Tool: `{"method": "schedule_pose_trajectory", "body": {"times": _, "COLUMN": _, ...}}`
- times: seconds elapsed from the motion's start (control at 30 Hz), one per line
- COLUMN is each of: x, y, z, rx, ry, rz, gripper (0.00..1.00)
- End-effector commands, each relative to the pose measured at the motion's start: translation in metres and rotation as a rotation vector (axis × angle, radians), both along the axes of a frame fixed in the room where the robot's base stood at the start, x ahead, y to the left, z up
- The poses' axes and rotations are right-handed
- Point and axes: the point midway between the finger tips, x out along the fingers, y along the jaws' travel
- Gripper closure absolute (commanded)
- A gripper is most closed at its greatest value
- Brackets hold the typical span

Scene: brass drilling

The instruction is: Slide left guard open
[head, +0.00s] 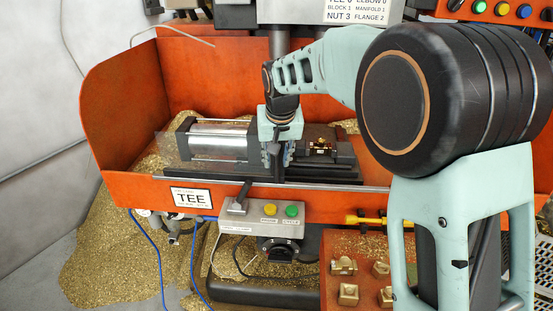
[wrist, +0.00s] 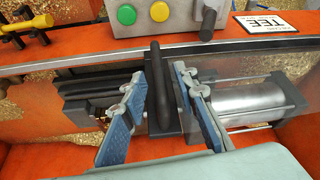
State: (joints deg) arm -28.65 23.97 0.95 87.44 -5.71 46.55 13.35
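The left guard is a clear panel (head: 172,148) in front of the silver cylinder in the head view. In the wrist view, which looks back the other way, the clear panel (wrist: 245,72) is on the right. A black upright bar handle (wrist: 160,88) stands near its edge. My gripper (head: 277,158) is over the vise area at the middle of the machine. In the wrist view my gripper (wrist: 160,100) is open, with one blue-padded finger on each side of the bar. Gaps show between the bar and both pads. The bar is mostly hidden in the head view.
A control box (head: 262,220) with a black lever, a yellow and a green button hangs on the orange front wall (head: 340,205). A TEE sign (head: 191,198) is left of it. A tray (head: 345,245) of brass fittings stands at lower right. Brass chips (head: 110,260) lie around.

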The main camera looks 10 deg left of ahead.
Motion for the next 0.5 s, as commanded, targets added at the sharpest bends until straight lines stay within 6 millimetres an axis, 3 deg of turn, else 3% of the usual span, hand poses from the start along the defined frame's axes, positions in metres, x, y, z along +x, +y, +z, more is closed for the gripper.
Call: {"method": "schedule_pose_trajectory", "body": {"times": 0.5, "x": -0.034, "y": -0.012, "z": 0.091, "rx": 0.002, "ry": -0.003, "rz": 0.0, "gripper": 0.73}}
